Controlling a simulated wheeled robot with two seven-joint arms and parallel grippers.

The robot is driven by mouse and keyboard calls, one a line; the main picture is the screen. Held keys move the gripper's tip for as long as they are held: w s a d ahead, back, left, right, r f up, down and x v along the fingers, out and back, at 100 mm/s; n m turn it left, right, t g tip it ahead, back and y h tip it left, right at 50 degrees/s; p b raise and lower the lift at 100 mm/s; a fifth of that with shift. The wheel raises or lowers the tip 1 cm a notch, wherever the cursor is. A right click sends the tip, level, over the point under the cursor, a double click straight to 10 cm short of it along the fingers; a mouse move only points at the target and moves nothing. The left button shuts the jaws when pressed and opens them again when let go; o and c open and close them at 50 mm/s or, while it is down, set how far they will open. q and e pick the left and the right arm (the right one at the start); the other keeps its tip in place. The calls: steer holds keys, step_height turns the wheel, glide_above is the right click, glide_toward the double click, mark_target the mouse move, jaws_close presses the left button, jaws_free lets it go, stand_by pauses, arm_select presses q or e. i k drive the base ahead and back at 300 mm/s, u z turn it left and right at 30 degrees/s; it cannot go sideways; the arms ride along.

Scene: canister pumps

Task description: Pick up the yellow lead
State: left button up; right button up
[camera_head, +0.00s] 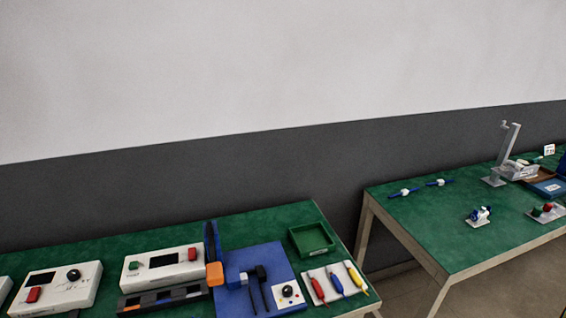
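The yellow lead (356,277) lies on a white pad (345,293) near the right end of the left green table. It is the rightmost of three leads there. A blue lead (336,284) lies in the middle and a red lead (318,290) on the left. The yellow lead is fully visible and nothing touches it from above. Neither of my grippers shows in the head view.
A green tray (311,240) sits just behind the leads. A blue mat (232,262) with black-handled items and a white dial box (289,293) lies to their left. White control boxes (163,267) stand further left. A gap separates the second green table (440,215).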

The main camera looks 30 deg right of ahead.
mark_target(356, 281)
steer(key=z, duration=0.55)
steer(key=k, duration=0.35)
steer(key=z, duration=0.95)
steer(key=i, duration=0.45)
steer(key=z, duration=0.5)
steer(key=k, duration=0.25)
steer(key=u, duration=1)
steer(key=i, duration=0.4)
steer(key=z, duration=0.1)
